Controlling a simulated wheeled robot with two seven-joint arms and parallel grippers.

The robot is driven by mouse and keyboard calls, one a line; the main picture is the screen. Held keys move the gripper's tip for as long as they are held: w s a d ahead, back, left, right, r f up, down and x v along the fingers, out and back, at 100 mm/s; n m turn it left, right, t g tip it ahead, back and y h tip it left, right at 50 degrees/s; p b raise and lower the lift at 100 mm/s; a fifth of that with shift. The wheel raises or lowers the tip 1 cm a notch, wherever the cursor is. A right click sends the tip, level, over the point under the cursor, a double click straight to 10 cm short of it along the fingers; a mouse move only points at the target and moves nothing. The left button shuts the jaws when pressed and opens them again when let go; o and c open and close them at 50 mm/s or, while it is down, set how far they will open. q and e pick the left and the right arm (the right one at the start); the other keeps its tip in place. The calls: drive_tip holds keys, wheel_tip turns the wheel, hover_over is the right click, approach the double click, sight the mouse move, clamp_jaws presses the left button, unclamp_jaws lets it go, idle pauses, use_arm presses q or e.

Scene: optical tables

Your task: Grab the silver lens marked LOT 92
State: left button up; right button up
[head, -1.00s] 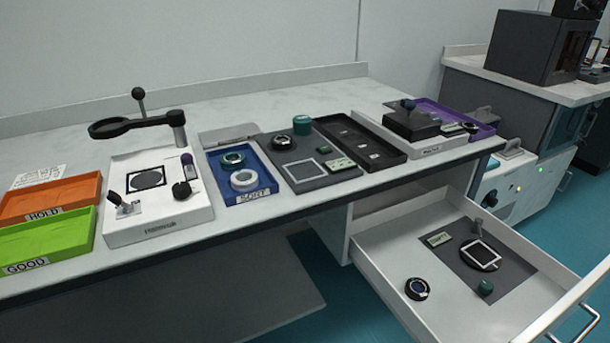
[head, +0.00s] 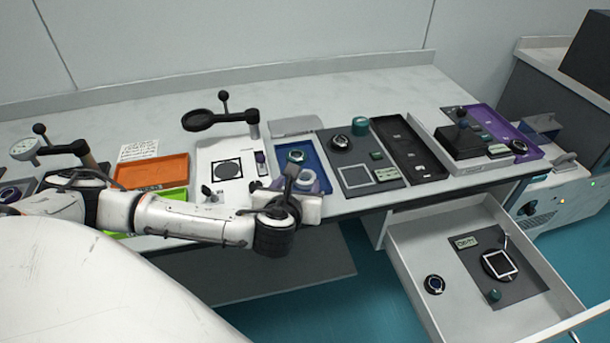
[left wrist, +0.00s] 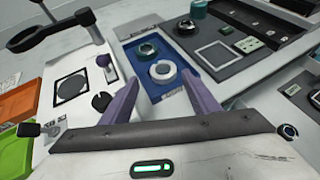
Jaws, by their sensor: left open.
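A silver-white ring lens (left wrist: 163,81) lies in the blue tray (head: 316,160); no LOT 92 marking can be read on it. In the left wrist view it shows ahead of and between the two purple fingers of my left gripper (left wrist: 163,80). The fingers are apart with nothing held between them. A dark lens with a teal ring (left wrist: 148,50) lies behind it in the same tray. In the head view my left gripper (head: 300,182) is over the tray's front edge and partly hides the silver lens. My right gripper is not in view.
A magnifier on a post (head: 205,120) stands over a white base left of the tray. A grey mat (head: 352,192) with a dark lens (head: 340,142) lies right. Orange (head: 150,172) and green trays lie left. An open drawer (head: 420,255) holds another lens (head: 434,284).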

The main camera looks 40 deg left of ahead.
sight(305, 178)
use_arm(q)
drive_tip(key=x, duration=0.5)
drive_tip(key=f+x, duration=0.1)
drive_tip(key=x, duration=0.2)
drive_tip(key=shift+w+d, duration=0.1)
drive_tip(key=shift+d, duration=0.1)
drive_tip(key=shift+c, duration=0.3)
drive_tip(key=shift+f, duration=0.1)
drive_tip(key=c, duration=0.8)
